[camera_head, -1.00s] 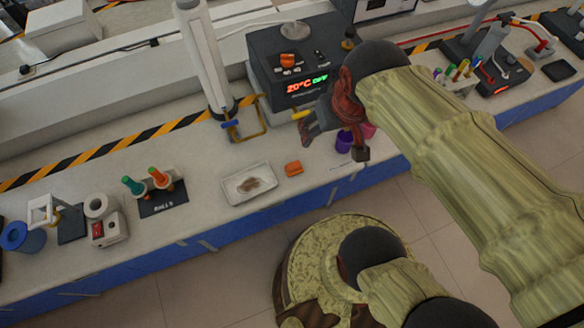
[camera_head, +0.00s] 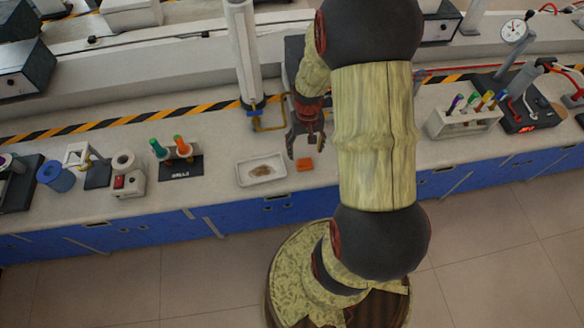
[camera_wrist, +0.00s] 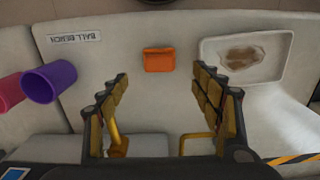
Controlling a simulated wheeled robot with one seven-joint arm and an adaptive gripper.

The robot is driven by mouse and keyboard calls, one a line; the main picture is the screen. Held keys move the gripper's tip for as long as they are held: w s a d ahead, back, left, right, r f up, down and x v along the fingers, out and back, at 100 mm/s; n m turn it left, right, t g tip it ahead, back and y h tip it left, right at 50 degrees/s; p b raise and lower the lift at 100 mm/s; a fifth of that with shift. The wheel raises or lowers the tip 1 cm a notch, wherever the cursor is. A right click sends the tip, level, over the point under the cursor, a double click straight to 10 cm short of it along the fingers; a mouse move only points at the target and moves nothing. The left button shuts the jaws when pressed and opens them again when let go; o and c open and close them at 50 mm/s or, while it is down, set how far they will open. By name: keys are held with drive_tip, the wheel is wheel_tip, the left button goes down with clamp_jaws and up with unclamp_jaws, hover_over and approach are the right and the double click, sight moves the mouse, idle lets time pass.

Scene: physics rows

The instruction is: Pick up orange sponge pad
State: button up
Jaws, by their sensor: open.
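The orange sponge pad (camera_head: 305,164) lies flat on the white bench top, just right of the white tray. In the wrist view the sponge pad (camera_wrist: 159,60) lies beyond my fingertips, roughly centred between them. My gripper (camera_head: 305,152) hangs over the bench close to the pad, pointing down. In the wrist view my gripper (camera_wrist: 165,75) has its two fingers spread wide with nothing between them touching. The pad is clear of both fingers and fully visible in the wrist view.
The white tray (camera_head: 242,173) with a brown stain stands beside the pad. In the wrist view a purple cup (camera_wrist: 40,86) and a pink cup (camera_wrist: 9,92) lie left. A yellow-handled stand (camera_head: 268,126) is behind. A labelled test-tube rack (camera_head: 437,123) stands right.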

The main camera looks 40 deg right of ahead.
sight(305, 161)
drive_tip(key=shift+w+d+f, duration=0.1)
drive_tip(key=shift+f, duration=1)
drive_tip(key=f+b, duration=0.1)
drive_tip(key=f, duration=0.1)
drive_tip(key=f+b, duration=0.1)
drive_tip(key=f, duration=0.2)
drive_tip(key=shift+s+f, duration=0.2)
drive_tip(key=shift+f, duration=0.15)
drive_tip(key=shift+c, duration=1.1)
drive_tip(key=c, duration=0.8)
drive_tip(key=shift+c, duration=0.3)
drive_tip(key=shift+r, duration=0.1)
